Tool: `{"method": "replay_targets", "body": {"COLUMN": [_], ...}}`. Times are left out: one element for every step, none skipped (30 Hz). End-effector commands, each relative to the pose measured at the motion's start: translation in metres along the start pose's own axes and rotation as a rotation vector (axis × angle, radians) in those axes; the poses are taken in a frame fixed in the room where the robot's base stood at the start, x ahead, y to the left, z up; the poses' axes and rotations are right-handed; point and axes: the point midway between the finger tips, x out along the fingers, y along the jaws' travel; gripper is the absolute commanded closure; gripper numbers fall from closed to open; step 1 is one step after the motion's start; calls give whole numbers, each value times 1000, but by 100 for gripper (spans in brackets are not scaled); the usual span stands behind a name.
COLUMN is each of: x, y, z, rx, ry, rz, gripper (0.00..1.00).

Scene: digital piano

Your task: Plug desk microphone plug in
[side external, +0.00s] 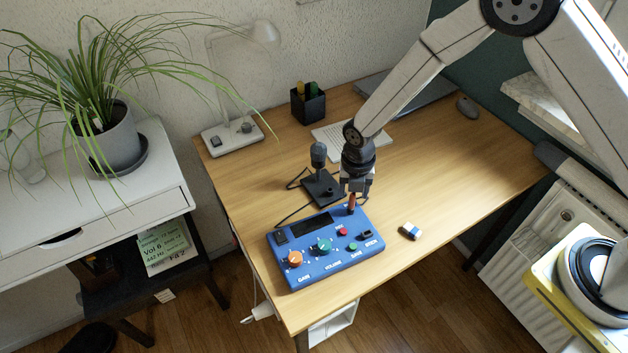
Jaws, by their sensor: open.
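A blue control box (326,258) with orange, teal, red and green controls and a dark display lies on the wooden desk. A desk microphone (318,156) stands upright on a black base (323,189) behind it, with a dark cable on its left. A small red plug-like piece (351,202) stands upright at the box's back right corner. My gripper (355,190) points down directly over this piece, with open jaws. The fingers hide its top. I cannot tell whether they touch it, or whether its lower end is seated in the box.
A small blue and white block (410,231) lies right of the box. A pen holder (307,103), a lamp base (232,136), a keyboard (350,137) and a mouse (467,107) are farther back. The desk's right half is mostly clear. A potted plant (108,138) stands left.

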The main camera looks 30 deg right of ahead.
Motion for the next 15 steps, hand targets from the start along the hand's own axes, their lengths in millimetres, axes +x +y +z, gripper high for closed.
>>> {"method": "replay_targets", "body": {"x": [-3,-5,-7,-8,-10,-11,-13,-14,-17,-18,-19,-21,-23,-24,-26], "y": [0,0,0,0,0,0,0,0,0,0,0,0,0,0,0], "z": [0,0,0,0,0,0,0,0,0,0,0,0,0,0,0], "rx": [0,0,0,0,0,0,0,0,0,0,0,0,0,0,0], "ry": [-1,-1,-2,-2,-1,-1,-1,-1,-1,-1,-1,-1,-1,-1,-1], "rz": [1,2,2,2,2,2,2,2,2,1,1,1,1,1,2], "gripper": [41,41,41,41,41,41,41,41,41,41,41,41,41,41,41]}}
